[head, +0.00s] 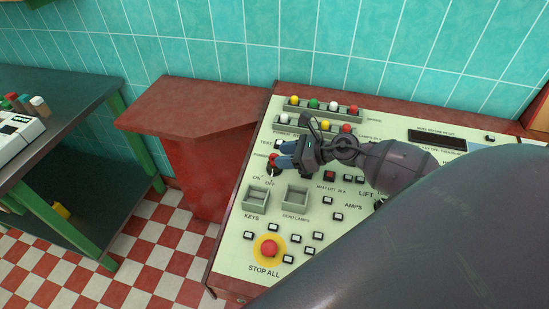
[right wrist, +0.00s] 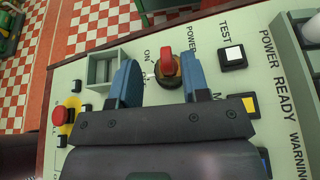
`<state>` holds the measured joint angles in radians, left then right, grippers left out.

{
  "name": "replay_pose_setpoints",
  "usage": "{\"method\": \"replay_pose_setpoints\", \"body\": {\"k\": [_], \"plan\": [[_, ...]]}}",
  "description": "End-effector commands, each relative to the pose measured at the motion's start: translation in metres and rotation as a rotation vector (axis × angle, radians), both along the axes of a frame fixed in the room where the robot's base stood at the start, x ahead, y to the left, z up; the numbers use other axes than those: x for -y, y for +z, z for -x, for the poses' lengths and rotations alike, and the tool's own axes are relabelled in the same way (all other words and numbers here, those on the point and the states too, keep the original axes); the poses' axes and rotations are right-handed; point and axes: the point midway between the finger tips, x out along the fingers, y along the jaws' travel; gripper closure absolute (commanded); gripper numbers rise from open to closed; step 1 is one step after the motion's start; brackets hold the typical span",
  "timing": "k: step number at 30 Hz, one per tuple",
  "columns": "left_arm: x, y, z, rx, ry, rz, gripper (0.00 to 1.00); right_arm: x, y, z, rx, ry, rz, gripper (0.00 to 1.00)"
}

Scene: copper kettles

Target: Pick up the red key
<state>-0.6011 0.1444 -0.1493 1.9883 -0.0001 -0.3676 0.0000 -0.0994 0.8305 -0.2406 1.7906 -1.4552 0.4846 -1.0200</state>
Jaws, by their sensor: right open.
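The red key (head: 272,160) stands in a round black switch between the POWER label and the ON and OFF marks on the cream control panel (head: 225,262). In the right wrist view the red key (right wrist: 168,66) stands upright between the finger tips, with a gap to each blue finger. My right gripper (head: 281,155) is open and empty; it also shows in the right wrist view (right wrist: 158,60). In the head view its fingers hide part of the panel just right of the key. My left gripper is not in view.
Two square trays (head: 256,200) (head: 295,196), marked KEYS and DEAD LAMPS, are set in the panel. A red STOP ALL button (head: 269,249) is near its front edge. Rows of coloured lamps (head: 313,104) are at the back. A red cabinet (head: 190,109) stands left.

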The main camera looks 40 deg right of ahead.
Motion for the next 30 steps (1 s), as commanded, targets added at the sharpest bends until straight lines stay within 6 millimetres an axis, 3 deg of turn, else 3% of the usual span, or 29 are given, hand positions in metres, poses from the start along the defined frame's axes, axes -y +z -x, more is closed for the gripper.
{"method": "replay_pose_setpoints", "body": {"k": [13, 23, 30], "plan": [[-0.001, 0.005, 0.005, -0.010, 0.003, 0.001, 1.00, -0.024, -0.016, -0.038, 0.002, -0.001, -0.001, 0.57], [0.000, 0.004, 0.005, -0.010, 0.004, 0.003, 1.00, -0.027, -0.020, -0.041, 0.001, -0.001, 0.001, 0.57], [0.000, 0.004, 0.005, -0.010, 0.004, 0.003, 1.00, -0.027, -0.020, -0.041, 0.001, -0.001, 0.001, 0.94]]}}
